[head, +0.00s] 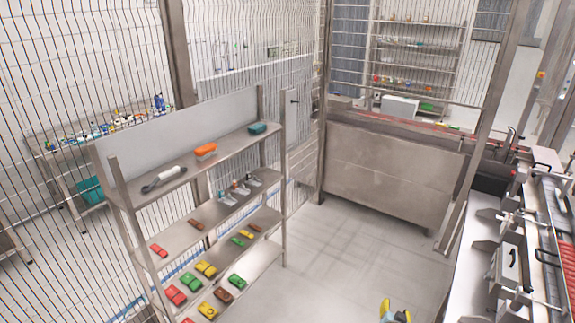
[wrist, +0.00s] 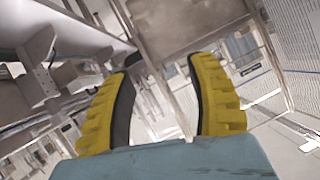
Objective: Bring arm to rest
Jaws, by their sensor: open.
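My gripper (wrist: 162,105) shows in the wrist view with its two yellow ribbed fingers spread apart. Nothing is between them. In the head view, a small part of my gripper (head: 394,312) shows at the bottom edge, right of the middle, over the pale floor. It is apart from the shelf and the bench. The rest of the arm is hidden below the frame.
A metal shelf rack (head: 178,184) on the left holds several coloured toy cars and tools. A wire fence (head: 60,110) stands behind it. A steel cabinet (head: 385,170) is at the back. A workbench with fixtures (head: 465,285) lines the right. The floor (head: 340,250) between is clear.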

